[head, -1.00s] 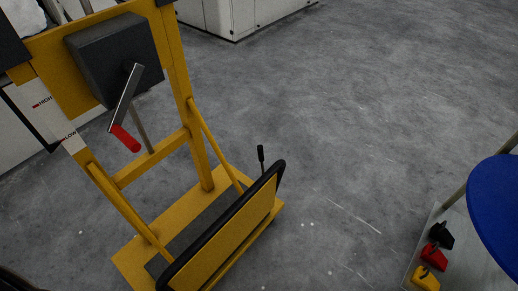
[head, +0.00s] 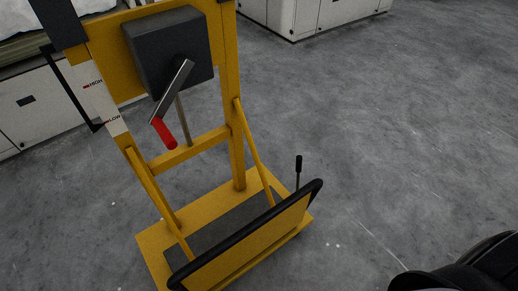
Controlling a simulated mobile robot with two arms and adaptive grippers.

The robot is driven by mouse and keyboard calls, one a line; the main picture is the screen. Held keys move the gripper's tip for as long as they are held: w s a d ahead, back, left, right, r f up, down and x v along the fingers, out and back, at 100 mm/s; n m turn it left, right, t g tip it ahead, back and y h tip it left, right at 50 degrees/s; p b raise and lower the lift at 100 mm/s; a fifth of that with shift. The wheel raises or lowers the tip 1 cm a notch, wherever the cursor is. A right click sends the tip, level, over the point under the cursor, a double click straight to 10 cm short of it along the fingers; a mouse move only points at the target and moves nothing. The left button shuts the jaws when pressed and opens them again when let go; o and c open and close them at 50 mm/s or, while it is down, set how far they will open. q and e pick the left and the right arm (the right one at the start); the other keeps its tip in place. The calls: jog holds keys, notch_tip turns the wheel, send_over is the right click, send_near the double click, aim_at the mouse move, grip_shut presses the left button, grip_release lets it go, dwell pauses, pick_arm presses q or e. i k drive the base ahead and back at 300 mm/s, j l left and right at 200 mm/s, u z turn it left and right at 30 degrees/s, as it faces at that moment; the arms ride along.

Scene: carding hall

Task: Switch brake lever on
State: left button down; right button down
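A yellow stand (head: 238,140) fills the left half of the head view. A thin upright lever with a black grip (head: 299,164) rises at its right side, behind a yellow plate (head: 245,245) with a black rim; this looks like the brake lever, and its lower end is hidden by the plate. Higher up, a metal crank (head: 174,88) with a red grip (head: 164,133) hangs from a dark grey box (head: 180,45), slanting down to the left. Neither of my grippers shows clearly, and nothing touches the lever.
A black rounded part, probably my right arm, enters at the bottom right. White cabinets (head: 320,12) stand at the back, and a white machine (head: 35,105) stands behind the stand at left. The grey floor right of the stand is clear.

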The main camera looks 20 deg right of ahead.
aim_at(299, 158)
jog(key=i+l+u, duration=0.15)
jog(key=l+u, duration=0.25)
jog(key=l, duration=0.55)
jog(key=l+u, duration=0.4)
jog(key=l, duration=0.55)
jog(key=k+l+u, duration=0.15)
jog(key=l+u, duration=0.25)
jog(key=l, duration=0.5)
jog(key=k+l, duration=0.1)
jog(key=l, duration=0.8)
jog(key=k+l, duration=0.15)
jog(key=l, duration=0.3)
jog(key=k+l, duration=0.1)
jog(key=l, duration=0.35)
